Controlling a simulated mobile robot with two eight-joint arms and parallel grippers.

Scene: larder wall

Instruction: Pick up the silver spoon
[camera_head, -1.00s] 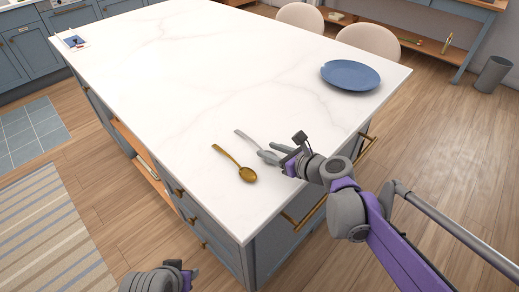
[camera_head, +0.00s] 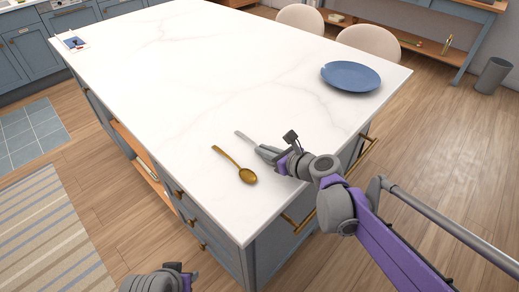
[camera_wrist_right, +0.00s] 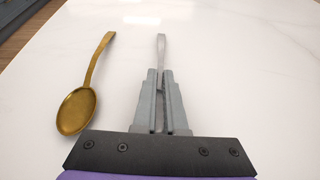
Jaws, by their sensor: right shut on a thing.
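The silver spoon (camera_head: 243,136) is on the white marble island top; its handle sticks out beyond my right gripper (camera_head: 266,152). In the right wrist view the spoon's handle (camera_wrist_right: 161,48) runs straight out from between the fingers of the right gripper (camera_wrist_right: 160,80), which are shut on it. The spoon's bowl is hidden by the fingers. I cannot tell whether the spoon is clear of the top. Part of my left arm (camera_head: 158,281) shows at the bottom edge; its fingers are not in view.
A golden spoon (camera_head: 240,170) lies just left of the right gripper, apart from it; it also shows in the right wrist view (camera_wrist_right: 77,110). A blue plate (camera_head: 350,75) is at the island's right end. The rest of the island top (camera_head: 190,90) is mostly clear.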

